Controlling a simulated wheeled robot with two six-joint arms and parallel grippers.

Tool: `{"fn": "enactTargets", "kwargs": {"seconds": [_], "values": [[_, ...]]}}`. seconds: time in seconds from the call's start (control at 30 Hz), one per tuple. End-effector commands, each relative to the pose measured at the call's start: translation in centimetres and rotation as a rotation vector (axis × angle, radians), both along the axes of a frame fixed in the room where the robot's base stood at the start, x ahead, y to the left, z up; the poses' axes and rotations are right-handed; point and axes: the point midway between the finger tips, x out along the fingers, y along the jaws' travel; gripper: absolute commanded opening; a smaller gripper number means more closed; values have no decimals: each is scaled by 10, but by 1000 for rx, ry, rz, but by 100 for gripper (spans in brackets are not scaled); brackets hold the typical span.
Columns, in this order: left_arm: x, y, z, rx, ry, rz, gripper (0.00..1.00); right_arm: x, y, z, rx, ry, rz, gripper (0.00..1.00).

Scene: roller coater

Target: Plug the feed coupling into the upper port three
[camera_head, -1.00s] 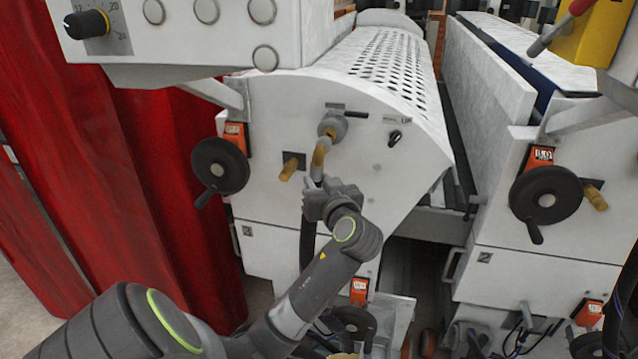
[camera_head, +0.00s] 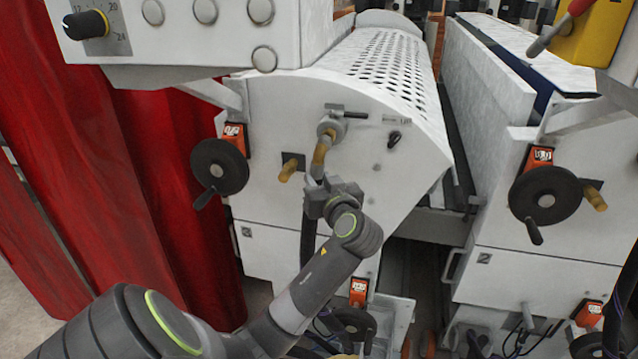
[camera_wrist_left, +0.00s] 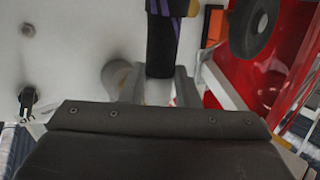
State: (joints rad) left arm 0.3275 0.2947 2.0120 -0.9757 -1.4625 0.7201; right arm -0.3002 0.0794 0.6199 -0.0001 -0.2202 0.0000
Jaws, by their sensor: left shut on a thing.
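My left gripper (camera_head: 326,192) is in front of the white machine's end panel, just below a brass elbow pipe (camera_head: 321,158) on a round grey fitting (camera_head: 332,128). It is shut on the feed coupling, which the fingers mostly hide. The coupling's black hose (camera_head: 307,242) hangs down from the gripper. In the left wrist view the dark hose (camera_wrist_left: 162,45) runs up from between the fingers (camera_wrist_left: 158,90). I cannot tell whether the coupling touches the brass pipe's end. No port number is readable. My right gripper is not in view.
A black handwheel (camera_head: 219,166) and a short brass stub (camera_head: 288,170) stick out left of the gripper. A black knob (camera_head: 394,138) sits to the right. Red curtains (camera_head: 120,200) hang at the left. A second white unit (camera_head: 530,270) stands at the right.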

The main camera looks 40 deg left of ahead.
Motion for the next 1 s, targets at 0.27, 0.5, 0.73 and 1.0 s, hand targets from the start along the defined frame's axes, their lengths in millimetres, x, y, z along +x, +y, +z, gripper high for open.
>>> {"fn": "enactTargets", "kwargs": {"seconds": [0.27,0.5,0.73,1.0], "values": [[5,3,1,1,-2,0,0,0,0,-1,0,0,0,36],[10,6,1,2,-3,-1,0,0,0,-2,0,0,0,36],[13,7,1,1,-2,-1,0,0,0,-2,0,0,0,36],[13,7,1,0,-1,0,54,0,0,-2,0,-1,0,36]]}}
